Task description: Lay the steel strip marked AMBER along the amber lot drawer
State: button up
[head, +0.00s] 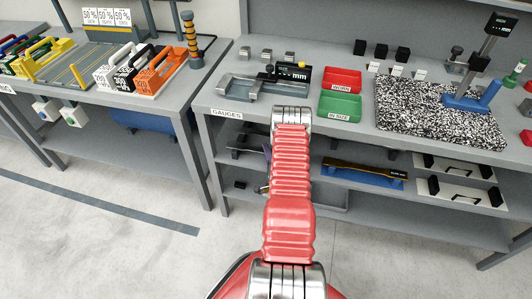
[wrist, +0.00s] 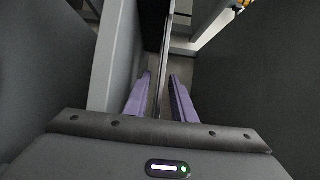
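In the wrist view, my gripper (wrist: 161,75) shows two purple fingers standing apart. A thin dark upright edge (wrist: 164,60) runs between them, with a gap visible on both sides; I cannot tell whether it is a strip or part of the shelving. In the head view, my red arm hides most of the gripper, low at the shelf under the gauge bench. I cannot read an AMBER mark, and cannot identify the amber lot drawer.
The gauge bench (head: 222,100) stands above the shelf, carrying a red tray (head: 341,79), a green tray (head: 340,105) and a speckled plate (head: 440,115). White pieces with black handles (head: 455,166) sit at the shelf's right. Bench legs flank the shelf; the floor in front is clear.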

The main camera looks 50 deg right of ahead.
jog(key=v, duration=1.3)
jog(key=shift+s+a, duration=0.15)
jog(key=shift+r, duration=0.1)
dwell(0.4)
